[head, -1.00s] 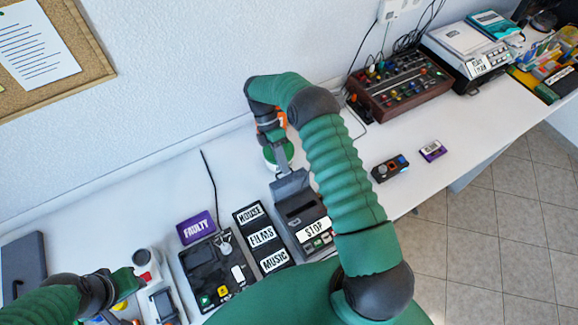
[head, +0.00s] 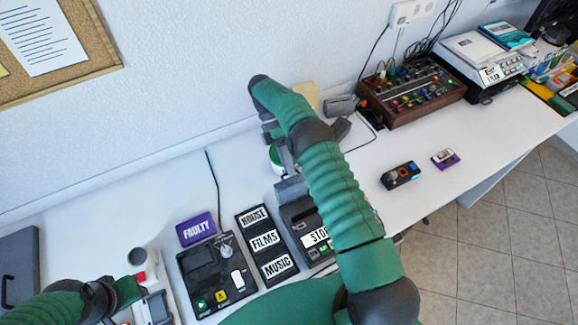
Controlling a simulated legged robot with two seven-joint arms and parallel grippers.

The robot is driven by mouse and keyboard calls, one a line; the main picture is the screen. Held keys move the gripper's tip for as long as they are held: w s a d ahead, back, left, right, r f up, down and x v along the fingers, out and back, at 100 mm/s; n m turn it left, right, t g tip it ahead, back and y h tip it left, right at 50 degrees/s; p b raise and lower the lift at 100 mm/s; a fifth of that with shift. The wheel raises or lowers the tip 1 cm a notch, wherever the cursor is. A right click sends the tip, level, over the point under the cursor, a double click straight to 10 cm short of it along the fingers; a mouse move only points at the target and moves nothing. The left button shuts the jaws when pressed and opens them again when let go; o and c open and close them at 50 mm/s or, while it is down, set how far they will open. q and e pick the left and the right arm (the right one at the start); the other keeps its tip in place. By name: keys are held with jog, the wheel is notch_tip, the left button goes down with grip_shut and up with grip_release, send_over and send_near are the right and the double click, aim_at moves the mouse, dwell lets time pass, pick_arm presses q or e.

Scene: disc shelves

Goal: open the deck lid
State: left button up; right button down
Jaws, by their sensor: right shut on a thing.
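The deck (head: 300,214) is a dark grey box with a white STOP label, in the middle of the head view and partly behind my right arm. Its grey lid (head: 291,189) stands raised at the deck's back end. My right gripper (head: 284,168) reaches down from the far side and is shut at the lid's edge; the arm and wrist hide much of the contact. My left gripper (head: 138,287) is at the lower left, beside a small device with a red part, away from the deck. Its fingertips are not clear.
Three labelled slots, HOUSE, FILMS and MUSIC (head: 264,241), and a black player (head: 215,275) lie left of the deck. A purple FAULTY box (head: 196,229) is behind the player. A mixer (head: 412,90) stands at the back right.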

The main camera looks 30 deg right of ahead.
jog(key=c, duration=1.8)
grip_release()
jog(key=shift+w+f, duration=0.25)
jog(key=shift+f, duration=0.25)
jog(key=shift+o, duration=1.2)
jog(key=shift+w+f, duration=0.2)
jog(key=shift+w, duration=0.2)
pick_arm(q)
jog(key=shift+w+f, duration=0.15)
jog(key=shift+w, duration=0.2)
pick_arm(e)
jog(key=shift+s+r, duration=0.2)
jog(key=shift+r, duration=0.05)
pick_arm(q)
jog(key=shift+w+d, duration=0.1)
pick_arm(e)
jog(key=shift+w+d, duration=0.1)
jog(key=shift+r, duration=0.1)
